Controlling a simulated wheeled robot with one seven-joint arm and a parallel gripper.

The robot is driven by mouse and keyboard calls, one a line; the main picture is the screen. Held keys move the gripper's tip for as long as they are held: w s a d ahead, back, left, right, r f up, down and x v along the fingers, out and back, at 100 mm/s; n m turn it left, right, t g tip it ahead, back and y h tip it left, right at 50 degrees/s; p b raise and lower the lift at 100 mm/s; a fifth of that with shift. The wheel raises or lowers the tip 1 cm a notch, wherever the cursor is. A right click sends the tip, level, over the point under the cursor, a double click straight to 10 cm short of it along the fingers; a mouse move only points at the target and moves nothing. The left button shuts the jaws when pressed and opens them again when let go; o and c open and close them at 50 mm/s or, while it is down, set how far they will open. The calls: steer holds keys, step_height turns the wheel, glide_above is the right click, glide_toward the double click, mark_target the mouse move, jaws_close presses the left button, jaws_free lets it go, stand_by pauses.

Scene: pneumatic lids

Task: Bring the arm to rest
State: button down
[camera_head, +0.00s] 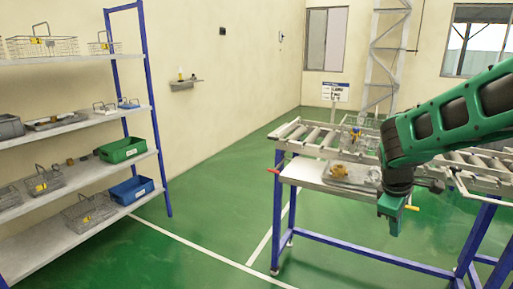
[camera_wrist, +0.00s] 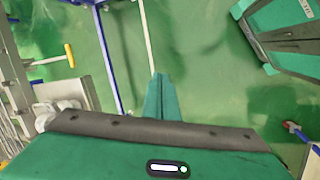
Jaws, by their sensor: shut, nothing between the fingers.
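My green arm reaches in from the right in the head view, and my gripper (camera_head: 394,228) points down in front of the roller conveyor bench. In the wrist view my gripper (camera_wrist: 159,80) shows as one narrow green wedge with the fingers together over the green floor. It is shut and empty. No object touches the fingertips in either view.
The roller conveyor (camera_head: 318,138) stands on blue legs behind my gripper, with a grey tray (camera_head: 340,178) and yellowish part on its front shelf. A yellow-tipped handle (camera_wrist: 70,56) sticks out near my wrist. Shelving (camera_head: 75,124) with baskets and bins stands left. Open floor lies between.

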steer(key=s+d+r+m+g+y, duration=0.1)
steer(key=s+d+m+y, duration=0.1)
steer(key=s+m, duration=1.3)
steer(key=s+y, duration=0.1)
steer(key=s, duration=1.2)
steer(key=shift+s+d+r+g+y, duration=0.2)
steer(key=shift+r+g+y, duration=0.1)
steer(key=shift+g+y, duration=0.1)
steer(key=shift+w+f, duration=0.25)
steer(key=shift+w, duration=0.4)
steer(key=shift+a, duration=0.1)
